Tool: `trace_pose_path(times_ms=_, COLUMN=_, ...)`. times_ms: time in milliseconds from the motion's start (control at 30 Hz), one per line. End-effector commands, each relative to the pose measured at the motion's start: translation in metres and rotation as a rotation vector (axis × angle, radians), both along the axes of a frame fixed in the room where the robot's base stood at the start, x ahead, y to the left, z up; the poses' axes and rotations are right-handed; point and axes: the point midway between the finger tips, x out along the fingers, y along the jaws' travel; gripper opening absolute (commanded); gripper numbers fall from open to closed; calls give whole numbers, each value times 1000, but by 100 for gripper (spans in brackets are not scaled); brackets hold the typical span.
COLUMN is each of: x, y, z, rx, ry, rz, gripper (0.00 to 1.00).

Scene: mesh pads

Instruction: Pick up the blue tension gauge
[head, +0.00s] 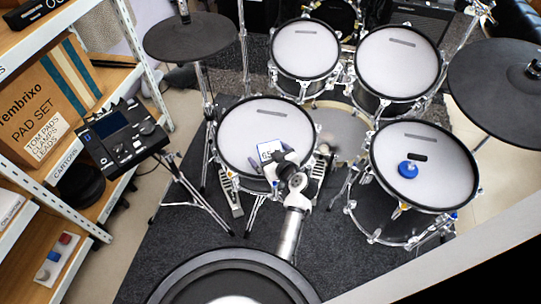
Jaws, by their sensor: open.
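A round blue object (408,170) with a small raised top, which looks like the blue tension gauge, sits on the pale mesh pad of the right-hand drum (440,180). My gripper (277,162) is over the front left drum (240,135), well to the left of the blue object. It is open, and I see nothing held in it. A white card or box with blue markings (270,148) lies on that left pad beside the gripper, partly hidden by it. I cannot tell if they touch.
A small black piece (417,157) lies beside the blue object. Dark cymbal pads stand at left (190,37) and right (505,85). A drum module (122,137) and a shelf with a pad-set box (45,110) are at left. Two more drums stand behind.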

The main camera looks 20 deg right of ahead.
Motion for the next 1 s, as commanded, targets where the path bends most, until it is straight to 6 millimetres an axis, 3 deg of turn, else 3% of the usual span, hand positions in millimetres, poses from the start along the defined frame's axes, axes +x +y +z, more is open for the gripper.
trace_pose_path(times_ms=67, x=0, y=0, z=0, rx=0, ry=0, rz=0, gripper=98)
trace_pose_path(times_ms=567, x=0, y=-1, z=2, rx=-1, ry=-3, rz=0, gripper=32)
trace_pose_path(times_ms=833, x=0, y=-1, z=4, rx=-2, ry=-3, rz=-1, gripper=32)
trace_pose_path(times_ms=1000, x=0, y=-1, z=19, rx=-3, ry=-6, rz=0, gripper=32)
